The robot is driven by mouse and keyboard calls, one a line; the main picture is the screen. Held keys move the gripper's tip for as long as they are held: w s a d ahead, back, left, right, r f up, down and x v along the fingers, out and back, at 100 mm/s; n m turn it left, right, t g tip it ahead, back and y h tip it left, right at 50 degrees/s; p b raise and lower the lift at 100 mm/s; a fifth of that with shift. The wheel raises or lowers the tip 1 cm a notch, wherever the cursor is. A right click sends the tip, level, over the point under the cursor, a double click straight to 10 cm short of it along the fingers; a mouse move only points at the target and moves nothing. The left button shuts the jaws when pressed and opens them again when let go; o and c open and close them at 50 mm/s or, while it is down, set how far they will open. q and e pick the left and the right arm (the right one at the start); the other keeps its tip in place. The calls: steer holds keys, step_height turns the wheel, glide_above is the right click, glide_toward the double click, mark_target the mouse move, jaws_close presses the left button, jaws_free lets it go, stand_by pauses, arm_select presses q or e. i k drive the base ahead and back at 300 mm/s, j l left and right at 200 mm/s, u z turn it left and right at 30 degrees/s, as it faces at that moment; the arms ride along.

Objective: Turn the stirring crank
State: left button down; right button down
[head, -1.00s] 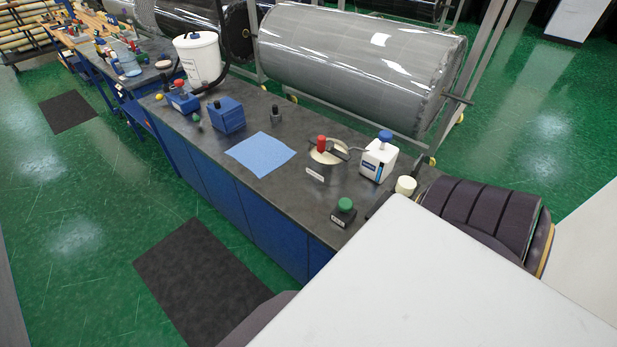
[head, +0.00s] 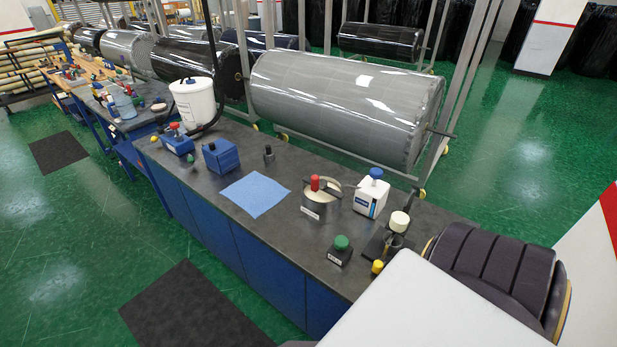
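A short metal pot (head: 319,208) with a pale lid and a small white label stands on the dark bench top. A red upright knob (head: 315,184) sits on top of it and looks like the handle of the stirring crank. The crank arm under the knob is too small to make out clearly. Neither of my grippers shows in the head view, and nothing of mine touches the pot or the knob.
The bench (head: 235,230) also holds a white bottle with a blue cap (head: 369,198), a green-knobbed block (head: 341,249), a stand with a cream knob (head: 396,232), a blue cloth (head: 256,193) and a white bucket (head: 194,102).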

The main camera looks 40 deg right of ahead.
mark_target(317, 184)
steer(key=j+z, duration=0.35)
steer(key=z, duration=0.15)
steer(key=j+z, duration=0.3)
steer(key=z, duration=0.2)
